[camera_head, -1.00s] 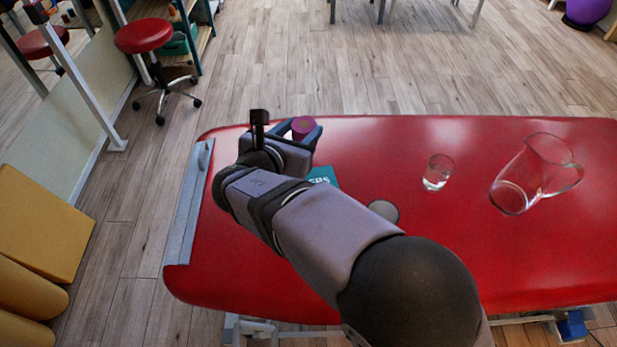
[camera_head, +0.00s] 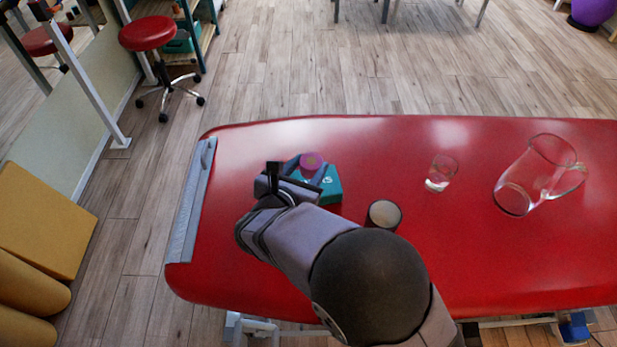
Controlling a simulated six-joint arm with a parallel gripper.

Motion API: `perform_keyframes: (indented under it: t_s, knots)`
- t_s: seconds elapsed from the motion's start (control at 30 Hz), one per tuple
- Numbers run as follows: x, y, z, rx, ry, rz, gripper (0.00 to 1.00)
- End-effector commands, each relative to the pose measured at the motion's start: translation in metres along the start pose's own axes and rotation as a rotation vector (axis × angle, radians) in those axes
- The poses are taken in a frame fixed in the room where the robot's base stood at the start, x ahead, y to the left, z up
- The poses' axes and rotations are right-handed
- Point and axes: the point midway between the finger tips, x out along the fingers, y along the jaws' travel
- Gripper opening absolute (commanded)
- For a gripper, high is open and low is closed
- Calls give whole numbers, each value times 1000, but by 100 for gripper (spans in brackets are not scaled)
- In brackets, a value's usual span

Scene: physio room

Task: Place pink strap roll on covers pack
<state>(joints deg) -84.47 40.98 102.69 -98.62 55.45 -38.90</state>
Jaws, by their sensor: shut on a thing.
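The pink strap roll (camera_head: 311,161) is between the fingers of my gripper (camera_head: 306,172), which is shut on it. The teal covers pack (camera_head: 331,186) lies on the red treatment table (camera_head: 440,260). The roll shows over the far part of the pack. I cannot tell whether it touches the pack or is held just above it. My gripper and wrist hide the near left part of the pack.
A dark cup with a pale top (camera_head: 383,215) stands right of my arm. A grey rail (camera_head: 190,208) runs along the left table edge.

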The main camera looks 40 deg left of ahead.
Motion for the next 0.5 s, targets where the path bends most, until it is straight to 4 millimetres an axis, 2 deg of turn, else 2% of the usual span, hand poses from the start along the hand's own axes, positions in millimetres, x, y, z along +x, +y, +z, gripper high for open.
perform_keyframes:
  t_s: [0.27, 0.5]
  knots:
    - [3, 0, -7, 1, -2, 0, 20]
    - [12, 0, -30, -4, 0, -1, 20]
